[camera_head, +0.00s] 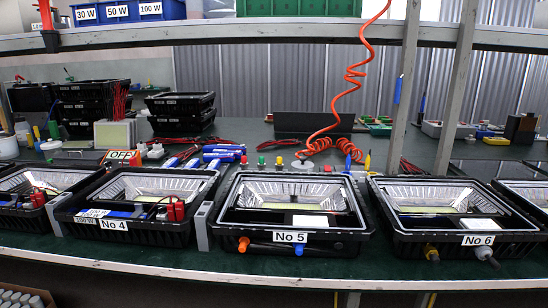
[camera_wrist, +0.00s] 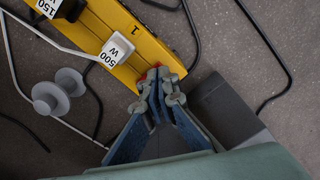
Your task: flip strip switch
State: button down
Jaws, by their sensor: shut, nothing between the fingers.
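A yellow power strip (camera_wrist: 150,42) runs diagonally across the upper left of the wrist view. Two plugs sit in it, a black one with a 150 W label (camera_wrist: 50,8) and a pale one marked 500 W (camera_wrist: 116,52). Red bits of the strip switch (camera_wrist: 173,78) show at the strip's lower end. My gripper (camera_wrist: 160,90) is shut and empty, its fingertips right at the switch and partly hiding it. I cannot tell whether the tips touch the switch or which way it is tipped. Neither the strip nor my gripper shows in the head view.
Grey cables and a grey spool-like piece (camera_wrist: 52,92) lie left of my gripper; a dark grey block (camera_wrist: 225,105) is at its right. The head view shows a bench with floodlight housings No 4 (camera_head: 110,232), No 5 (camera_head: 290,248) and No 6 (camera_head: 450,250), and an OFF sign (camera_head: 124,155).

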jog(key=shift+f, duration=0.45)
jog(key=shift+r, duration=0.15)
jog(key=shift+r+p, duration=2.15)
jog(key=shift+r, duration=1.25)
